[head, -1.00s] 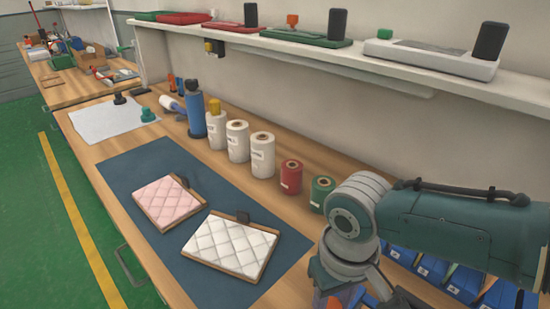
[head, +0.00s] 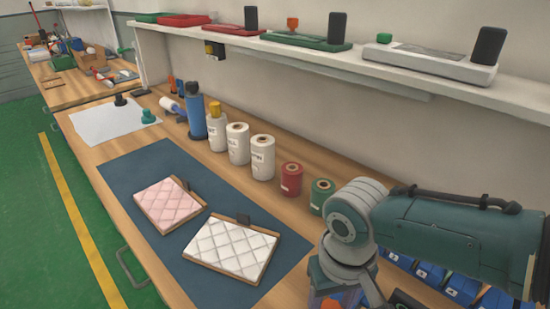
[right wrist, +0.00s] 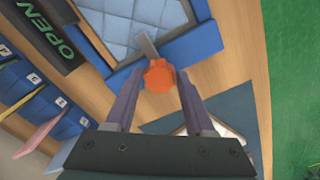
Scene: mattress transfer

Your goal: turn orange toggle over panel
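The orange toggle (right wrist: 160,76) is a ribbed knob with a grey metal bar (right wrist: 146,45). The bar points up and left, with its end at the edge of a light-blue quilted panel (right wrist: 130,16) in a blue frame (right wrist: 195,44). My right gripper (right wrist: 161,72) has one finger on each side of the knob, near the tips. Whether the fingers press on it is unclear. In the head view a bit of orange (head: 332,304) shows at the bottom edge, beneath my right wrist. My left gripper is not in view.
A dark "OPEN" sign (right wrist: 50,35) and blue numbered bins (right wrist: 38,92) lie left in the wrist view. In the head view, a pink quilted panel (head: 168,203) and a white one (head: 232,247) lie on a dark mat (head: 130,170). Spools and a shelf (head: 400,72) stand behind.

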